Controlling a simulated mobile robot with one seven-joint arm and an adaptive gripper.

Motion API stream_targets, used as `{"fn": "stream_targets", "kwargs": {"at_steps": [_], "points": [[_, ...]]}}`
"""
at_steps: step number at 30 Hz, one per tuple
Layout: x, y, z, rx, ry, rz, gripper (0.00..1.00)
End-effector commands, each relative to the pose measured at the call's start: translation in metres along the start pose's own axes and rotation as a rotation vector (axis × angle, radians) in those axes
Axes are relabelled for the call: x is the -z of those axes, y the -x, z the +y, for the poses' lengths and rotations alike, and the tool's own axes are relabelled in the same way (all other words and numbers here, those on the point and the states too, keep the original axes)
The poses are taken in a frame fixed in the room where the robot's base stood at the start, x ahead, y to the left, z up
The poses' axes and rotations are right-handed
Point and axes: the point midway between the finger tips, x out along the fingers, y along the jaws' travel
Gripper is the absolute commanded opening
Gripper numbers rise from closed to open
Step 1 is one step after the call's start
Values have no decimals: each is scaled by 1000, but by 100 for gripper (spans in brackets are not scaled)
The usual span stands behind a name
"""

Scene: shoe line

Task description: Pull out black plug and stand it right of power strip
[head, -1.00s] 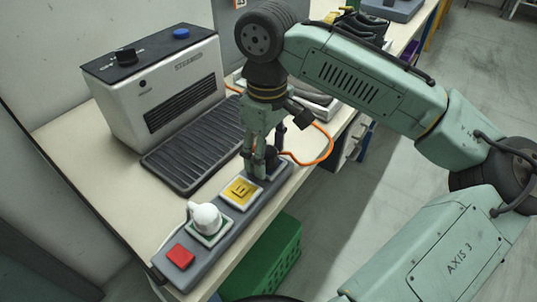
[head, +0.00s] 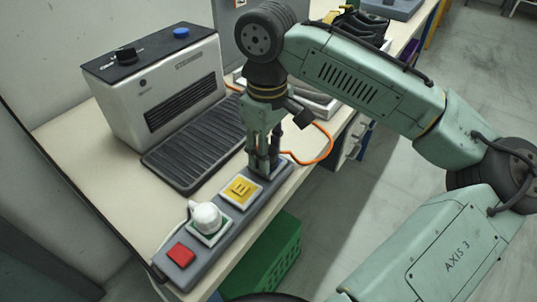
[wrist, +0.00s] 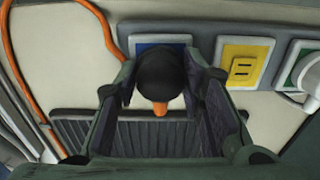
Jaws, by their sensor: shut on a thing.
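The black plug (wrist: 160,75) is between the two fingers of my gripper (wrist: 161,80) in the wrist view, with a short orange end showing on it. It stands over the blue socket (wrist: 147,44) at one end of the grey power strip (head: 221,214). I cannot tell whether it is still fully seated. In the head view my gripper (head: 264,163) points down at the far end of the strip, shut on the plug, which its fingers mostly hide.
A white plug (head: 206,217) sits in the green socket beside an empty yellow socket (head: 241,191) and a red switch (head: 180,256). A heater box (head: 160,92) with a ribbed mat (head: 195,150) stands behind. An orange cable (head: 318,157) loops right of the gripper. A green crate (head: 270,262) is below.

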Motion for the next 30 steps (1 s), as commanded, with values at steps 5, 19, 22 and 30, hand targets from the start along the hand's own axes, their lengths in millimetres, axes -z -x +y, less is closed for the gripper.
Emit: {"fn": "stream_targets", "kwargs": {"at_steps": [5,19,22,30], "points": [[0,0,-1,1,1,-1,4],[0,6,-1,2,2,0,0],[0,11,-1,2,2,0,0],[0,21,0,2,1,1,0]]}}
